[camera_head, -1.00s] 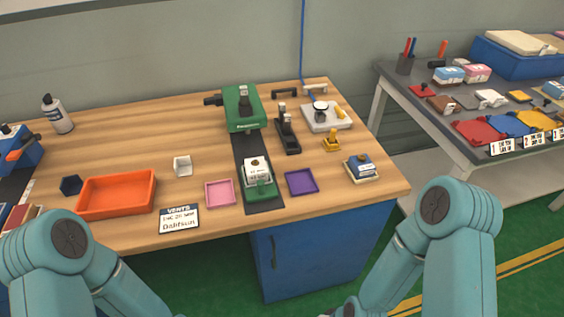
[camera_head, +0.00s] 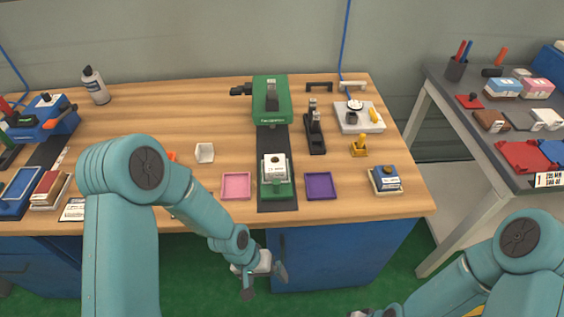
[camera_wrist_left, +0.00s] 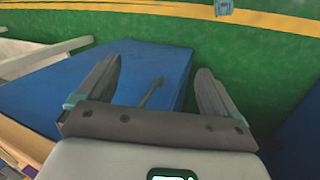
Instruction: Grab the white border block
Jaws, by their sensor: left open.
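A blue-topped block with a pale border (camera_head: 386,179) lies at the right; I cannot tell which of these is the white border block. My left gripper (camera_head: 265,282) is open and empty, low in front of the table by the blue cabinet, apart from the blocks. Its spread fingers also show in the left wrist view (camera_wrist_left: 157,85). My right gripper is barely visible at the bottom edge.
A pink tray (camera_head: 236,186) and a purple tray (camera_head: 320,186) flank the dark strip. A green machine (camera_head: 270,101) and a black stapler-like tool (camera_head: 314,130) stand behind. The blue cabinet (camera_wrist_left: 130,85) is under the left gripper's view. A grey side table (camera_head: 450,110) is at right.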

